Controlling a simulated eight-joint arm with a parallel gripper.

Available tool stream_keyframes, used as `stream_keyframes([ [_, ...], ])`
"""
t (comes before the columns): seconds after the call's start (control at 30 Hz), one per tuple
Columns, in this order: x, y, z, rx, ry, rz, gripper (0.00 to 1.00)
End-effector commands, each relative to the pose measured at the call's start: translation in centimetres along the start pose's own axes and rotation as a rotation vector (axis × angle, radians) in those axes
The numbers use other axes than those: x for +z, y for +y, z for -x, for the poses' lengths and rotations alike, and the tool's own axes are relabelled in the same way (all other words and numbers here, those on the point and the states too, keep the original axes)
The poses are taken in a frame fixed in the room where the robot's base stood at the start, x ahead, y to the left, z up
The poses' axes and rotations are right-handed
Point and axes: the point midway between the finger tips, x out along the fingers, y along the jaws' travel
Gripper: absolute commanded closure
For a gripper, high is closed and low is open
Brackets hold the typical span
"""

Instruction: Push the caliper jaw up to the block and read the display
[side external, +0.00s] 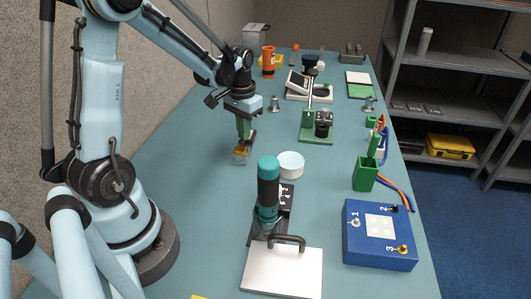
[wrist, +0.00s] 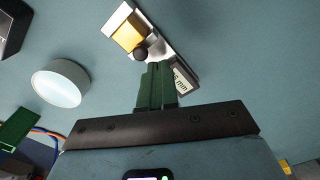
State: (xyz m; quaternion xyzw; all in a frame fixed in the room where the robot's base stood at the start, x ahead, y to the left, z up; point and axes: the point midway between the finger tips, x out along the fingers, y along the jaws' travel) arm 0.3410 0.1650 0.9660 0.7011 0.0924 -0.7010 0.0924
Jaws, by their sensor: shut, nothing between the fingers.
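The caliper (wrist: 160,41) is a silver tool lying on the table, partly covered by my fingers in the wrist view. A yellow-gold block (wrist: 127,33) sits at its far end, with a dark round knob (wrist: 140,54) close beside it. The display (wrist: 182,82), marked "mm", shows only in part to the right of my fingers; I cannot read a number. My gripper (wrist: 158,68) has green fingers, shut and empty, with tips just beside the knob; I cannot tell if they touch it. In the side view my gripper (side external: 243,137) points down over the caliper (side external: 241,157).
A white round dish (side external: 291,165) stands right of the caliper. A teal-handled device (side external: 268,190) and a metal plate (side external: 282,271) are nearer the camera. A blue box (side external: 379,237), a green holder (side external: 365,174) and a green stand (side external: 316,130) are to the right. The table left of the caliper is clear.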

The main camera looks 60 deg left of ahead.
Motion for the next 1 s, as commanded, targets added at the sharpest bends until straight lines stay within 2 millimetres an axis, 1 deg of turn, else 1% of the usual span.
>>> stream_keyframes([
  [0.57,0.0,0.0,0.0,0.0,0.0,0.0,1.0],
  [1.0,0.0,0.0,-1.2,0.0,0.0,0.0,1.0],
])
